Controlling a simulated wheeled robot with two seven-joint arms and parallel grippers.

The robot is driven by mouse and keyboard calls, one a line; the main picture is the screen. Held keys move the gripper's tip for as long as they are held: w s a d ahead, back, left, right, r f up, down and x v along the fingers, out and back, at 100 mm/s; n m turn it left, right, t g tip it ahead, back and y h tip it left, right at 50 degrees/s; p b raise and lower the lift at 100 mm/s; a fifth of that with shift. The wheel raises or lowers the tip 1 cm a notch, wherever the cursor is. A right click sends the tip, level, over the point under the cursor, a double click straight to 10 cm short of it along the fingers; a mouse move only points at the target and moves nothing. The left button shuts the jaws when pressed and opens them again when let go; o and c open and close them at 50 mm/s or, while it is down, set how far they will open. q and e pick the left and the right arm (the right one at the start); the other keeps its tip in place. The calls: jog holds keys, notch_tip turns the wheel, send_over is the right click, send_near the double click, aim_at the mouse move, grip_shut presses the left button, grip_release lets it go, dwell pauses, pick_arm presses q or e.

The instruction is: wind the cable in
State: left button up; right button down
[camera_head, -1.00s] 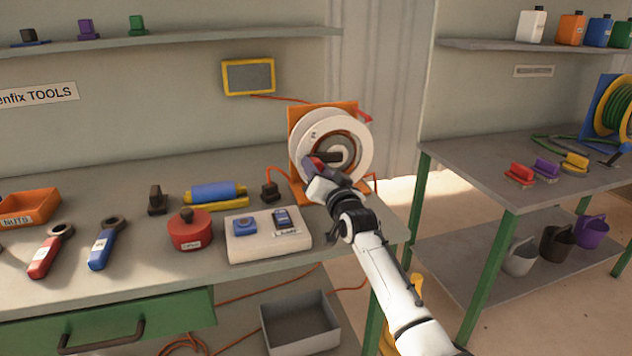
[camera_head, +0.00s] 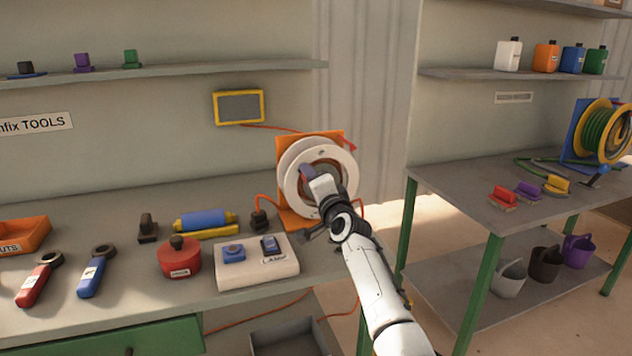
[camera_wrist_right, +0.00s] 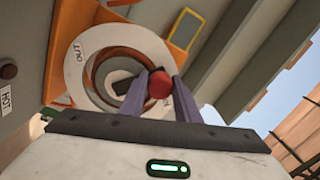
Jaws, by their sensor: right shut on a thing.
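The cable reel (camera_head: 300,176) is a white drum on an orange stand near the right end of the workbench. An orange cable (camera_head: 264,203) runs from it to a dark plug on the bench. My right gripper (camera_head: 312,176) is in front of the drum, covering part of its face. In the right wrist view, its purple-grey fingers (camera_wrist_right: 158,96) are shut on a red crank knob (camera_wrist_right: 159,84), with the white drum (camera_wrist_right: 80,60) marked "OUT" behind. The drum's hub is partly hidden by the gripper. My left gripper is not in view.
A white switch box (camera_head: 256,268), a red round tin (camera_head: 180,258) and a blue roller (camera_head: 204,219) stand left of the reel. Another bench (camera_head: 460,185) at right carries brushes and a green hose reel (camera_head: 600,131). A grey bin (camera_head: 290,340) is below.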

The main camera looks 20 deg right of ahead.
jog(key=shift+r, duration=0.15)
dwell(0.3)
jog(key=c, duration=1.4)
grip_release()
jog(key=shift+o, duration=0.2)
jog(key=shift+s, duration=0.1)
jog(key=s+p, duration=0.1)
jog(key=s, duration=0.9)
jog(key=shift+f, duration=0.2)
